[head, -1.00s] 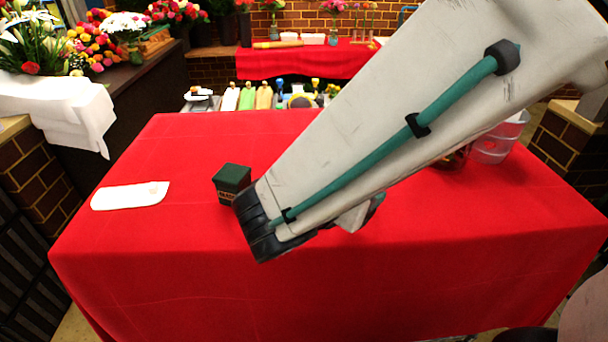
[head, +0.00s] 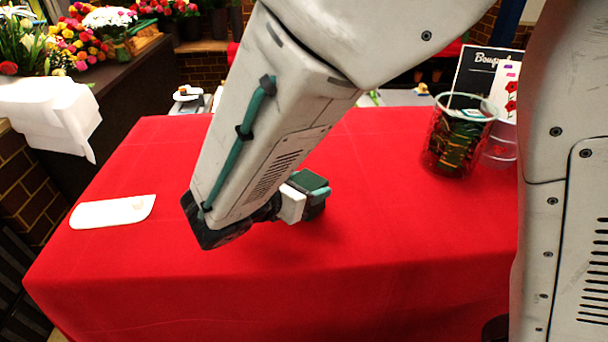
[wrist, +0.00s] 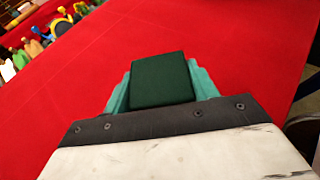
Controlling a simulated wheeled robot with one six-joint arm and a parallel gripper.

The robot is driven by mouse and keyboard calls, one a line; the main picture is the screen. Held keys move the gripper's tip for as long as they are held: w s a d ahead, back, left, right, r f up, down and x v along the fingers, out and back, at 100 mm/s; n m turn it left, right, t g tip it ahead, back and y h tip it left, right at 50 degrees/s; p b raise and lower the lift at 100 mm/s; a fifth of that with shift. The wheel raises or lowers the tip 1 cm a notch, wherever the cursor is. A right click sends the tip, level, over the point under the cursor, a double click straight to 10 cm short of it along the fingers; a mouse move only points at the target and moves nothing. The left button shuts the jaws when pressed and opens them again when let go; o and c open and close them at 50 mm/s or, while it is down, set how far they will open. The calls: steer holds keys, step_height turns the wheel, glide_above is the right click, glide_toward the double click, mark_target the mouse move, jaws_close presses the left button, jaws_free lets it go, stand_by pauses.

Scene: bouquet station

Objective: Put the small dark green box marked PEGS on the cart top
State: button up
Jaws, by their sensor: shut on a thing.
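The small dark green box (head: 308,181) is between the teal fingers of my gripper (head: 305,192), over the red-covered table. Its lid faces up; its marking is hidden now. In the wrist view the box (wrist: 163,80) fills the space between the two fingers (wrist: 161,88), which are shut on its sides. My arm hides part of the box in the head view. I cannot tell how high it is above the cloth. I cannot make out a cart top for certain.
A white flat sheet (head: 112,212) lies at the table's left. A clear container with dark contents (head: 457,140) stands at the right, by a dark sign (head: 482,68). Flowers (head: 85,40) line a counter at the back left. The front of the red cloth (head: 330,285) is clear.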

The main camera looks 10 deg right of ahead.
steer(key=shift+f, duration=0.15)
steer(key=o, duration=1)
